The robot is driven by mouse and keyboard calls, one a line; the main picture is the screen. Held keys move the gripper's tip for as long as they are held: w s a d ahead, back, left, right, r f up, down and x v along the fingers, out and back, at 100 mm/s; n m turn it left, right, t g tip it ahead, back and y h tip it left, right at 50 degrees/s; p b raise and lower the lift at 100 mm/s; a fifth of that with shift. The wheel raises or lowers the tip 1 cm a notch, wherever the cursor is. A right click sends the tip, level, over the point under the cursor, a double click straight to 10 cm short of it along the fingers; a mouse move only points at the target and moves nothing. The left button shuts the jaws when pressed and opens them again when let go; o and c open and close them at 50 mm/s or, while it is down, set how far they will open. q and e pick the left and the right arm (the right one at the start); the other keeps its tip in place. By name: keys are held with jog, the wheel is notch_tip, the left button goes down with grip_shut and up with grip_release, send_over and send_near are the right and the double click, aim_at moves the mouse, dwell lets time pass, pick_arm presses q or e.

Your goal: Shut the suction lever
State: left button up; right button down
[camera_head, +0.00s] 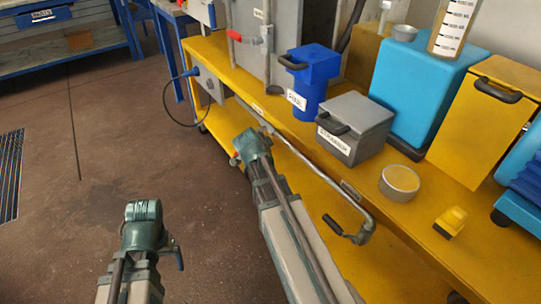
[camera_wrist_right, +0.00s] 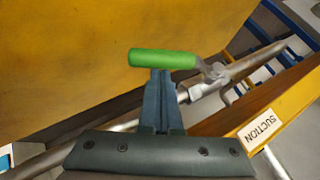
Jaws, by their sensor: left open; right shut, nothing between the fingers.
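The suction lever has a green grip (camera_wrist_right: 163,59) and shows in the right wrist view. Its grip lies level in the picture and joins a metal valve stem at its right end, on a steel pipe (camera_wrist_right: 240,70). The grip slants from the pipe's line. A SUCTION label (camera_wrist_right: 260,130) is on the yellow edge to the lower right. My right gripper (camera_wrist_right: 159,74) is shut and empty, its fingertips at the grip's lower edge; I cannot tell if they touch. My left gripper (camera_head: 178,258) is open, low over the floor, away from the bench.
The yellow bench (camera_head: 420,215) holds a blue bin (camera_head: 318,85), a grey strainer box (camera_head: 355,128), a round tin (camera_head: 399,182) and a small yellow block (camera_head: 451,220). A bent pipe with a black handle (camera_head: 345,228) runs along its front.

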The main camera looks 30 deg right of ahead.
jog(key=shift+f+t+b, duration=0.6)
jog(key=shift+f+b, duration=0.05)
jog(key=shift+b, duration=0.2)
jog(key=f+m+t+b, duration=0.1)
jog(key=b, duration=0.2)
jog(key=shift+w+f+b, duration=0.15)
jog(key=shift+f+b, duration=0.15)
jog(key=shift+f, duration=0.1)
jog(key=shift+w+f+t+b, duration=0.2)
jog(key=shift+f+t+b, duration=0.05)
jog(key=shift+t+b, duration=0.1)
jog(key=w+f+b, duration=0.4)
jog(key=shift+w+a+f, duration=0.25)
jog(key=shift+w+b, duration=0.1)
jog(key=shift+b, duration=0.2)
